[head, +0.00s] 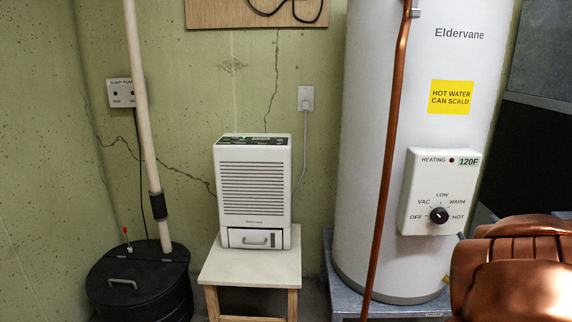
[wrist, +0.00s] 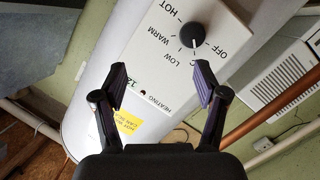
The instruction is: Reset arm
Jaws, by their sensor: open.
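My gripper (wrist: 160,72) is open and empty in the wrist view, its two dark fingers spread apart. It faces the control panel of the white water heater, which appears turned over in that view. The black knob (wrist: 192,36) lies beyond the fingertips, apart from them. In the head view, my copper-coloured arm (head: 515,270) fills the lower right, and my fingers do not show there. The knob (head: 439,215) sits on the white control panel (head: 420,190), whose display reads 120F. I cannot tell its exact setting.
The water heater (head: 375,150) stands on a grey platform (head: 345,292), with a copper pipe (head: 387,150) in front. A white dehumidifier (head: 254,190) stands on a small table (head: 225,268). A black sump lid (head: 135,270) and pale pipe (head: 142,120) are at left.

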